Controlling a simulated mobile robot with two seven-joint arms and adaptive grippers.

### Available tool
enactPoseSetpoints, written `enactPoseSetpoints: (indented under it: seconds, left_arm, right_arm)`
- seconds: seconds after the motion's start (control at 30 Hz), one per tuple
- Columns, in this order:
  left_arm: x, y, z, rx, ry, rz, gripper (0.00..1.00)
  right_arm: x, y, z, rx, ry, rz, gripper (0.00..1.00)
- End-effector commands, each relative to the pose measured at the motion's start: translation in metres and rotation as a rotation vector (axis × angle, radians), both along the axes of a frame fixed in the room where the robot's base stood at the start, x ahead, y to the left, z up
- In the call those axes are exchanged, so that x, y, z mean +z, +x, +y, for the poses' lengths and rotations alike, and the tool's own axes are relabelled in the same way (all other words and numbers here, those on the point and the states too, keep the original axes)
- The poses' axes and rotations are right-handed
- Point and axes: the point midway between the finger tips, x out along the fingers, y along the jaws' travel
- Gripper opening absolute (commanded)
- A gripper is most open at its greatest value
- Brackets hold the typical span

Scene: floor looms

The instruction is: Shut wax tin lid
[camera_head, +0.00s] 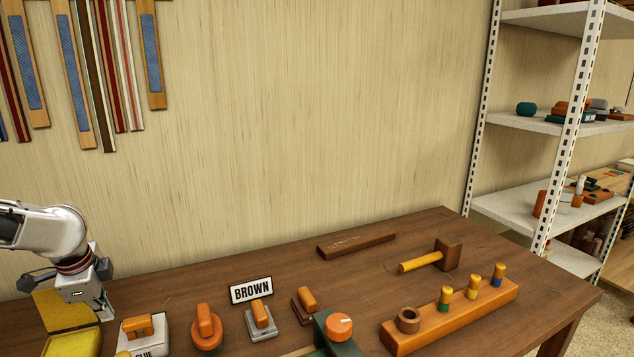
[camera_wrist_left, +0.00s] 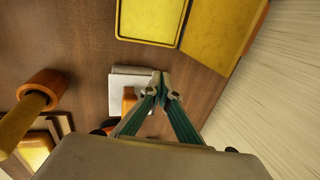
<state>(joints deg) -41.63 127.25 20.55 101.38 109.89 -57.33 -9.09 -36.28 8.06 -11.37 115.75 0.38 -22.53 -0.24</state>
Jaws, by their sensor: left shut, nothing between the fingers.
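The wax tin appears to be the yellow, open box at the lower left of the head view. Its lid (camera_head: 62,312) stands tilted up at the back, and its yellow body (camera_head: 72,344) is cut off by the bottom edge. In the left wrist view the lid (camera_wrist_left: 228,25) and the body (camera_wrist_left: 150,18) lie side by side at the top. My left gripper (camera_head: 106,312) is beside the lid, on its right; contact cannot be told. In the left wrist view its fingers (camera_wrist_left: 161,82) are together and empty. My right gripper is not in view.
A white block with an orange handle, marked GLUE (camera_head: 143,332), stands just right of the tin. Several orange-handled blocks and a BROWN sign (camera_head: 251,290) follow. A mallet (camera_head: 430,259) and peg rack (camera_head: 455,317) are at the right. The wall closes off the back.

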Motion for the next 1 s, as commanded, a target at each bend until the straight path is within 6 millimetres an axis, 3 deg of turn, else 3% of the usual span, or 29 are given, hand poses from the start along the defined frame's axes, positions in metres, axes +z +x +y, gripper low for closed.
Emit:
enactPoseSetpoints:
  seconds: [1.0]
  left_arm:
    - [-0.016,-0.012,-0.007,-0.001,0.0,0.0,0.0]
  right_arm:
    - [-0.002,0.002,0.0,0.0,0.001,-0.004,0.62]
